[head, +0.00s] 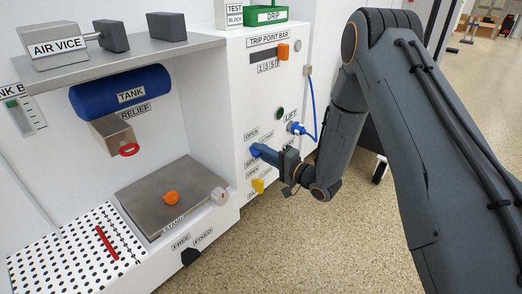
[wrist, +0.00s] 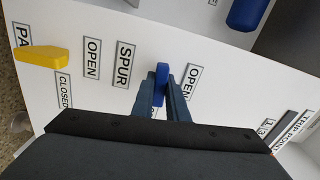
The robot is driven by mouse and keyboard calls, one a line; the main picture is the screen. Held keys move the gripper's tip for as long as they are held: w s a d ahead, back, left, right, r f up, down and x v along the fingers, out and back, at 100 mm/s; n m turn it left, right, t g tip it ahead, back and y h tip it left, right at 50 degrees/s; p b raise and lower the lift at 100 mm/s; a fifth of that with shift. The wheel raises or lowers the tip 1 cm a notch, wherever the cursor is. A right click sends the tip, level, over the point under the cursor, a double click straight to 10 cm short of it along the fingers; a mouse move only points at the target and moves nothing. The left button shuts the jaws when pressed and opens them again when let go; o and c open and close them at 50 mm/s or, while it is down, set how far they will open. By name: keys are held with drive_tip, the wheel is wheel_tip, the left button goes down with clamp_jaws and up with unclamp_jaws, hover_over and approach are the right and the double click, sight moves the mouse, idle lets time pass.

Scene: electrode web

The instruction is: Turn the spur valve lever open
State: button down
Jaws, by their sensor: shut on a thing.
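The blue spur valve lever (wrist: 161,78) sits on the white panel, between the SPUR label (wrist: 125,63) and an OPEN label (wrist: 190,83) in the wrist view. My gripper (wrist: 161,92) is shut on it, one finger on each side, with the lever's end showing past the fingertips. In the head view my gripper (head: 267,152) reaches the panel from the right and covers most of the lever.
A yellow lever (head: 258,185) is below the blue one, with its own OPEN (wrist: 92,58) and CLOSED (wrist: 63,90) labels. A blue cable (head: 313,112) hangs from a plug just above my gripper. The stand (head: 160,205) juts out at left.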

drive_tip(key=n+p, duration=0.3)
drive_tip(key=n, duration=0.1)
drive_tip(key=shift+s+r+p, duration=0.1)
drive_tip(key=shift+p, duration=0.3)
drive_tip(key=n+p, duration=0.2)
drive_tip(key=n, duration=0.1)
drive_tip(key=shift+n+p, duration=0.4)
drive_tip(key=n+p, duration=0.2)
drive_tip(key=n, duration=0.2)
drive_tip(key=shift+p, duration=0.35)
drive_tip(key=shift+n+p, duration=1.05)
drive_tip(key=shift+n, duration=1.25)
drive_tip(key=c, duration=1.7)
unclamp_jaws()
drive_tip(key=shift+c, duration=0.2)
drive_tip(key=p+v, duration=0.2)
drive_tip(key=v, duration=0.5)
drive_tip(key=shift+s+d, duration=0.25)
drive_tip(key=shift+d, duration=0.1)
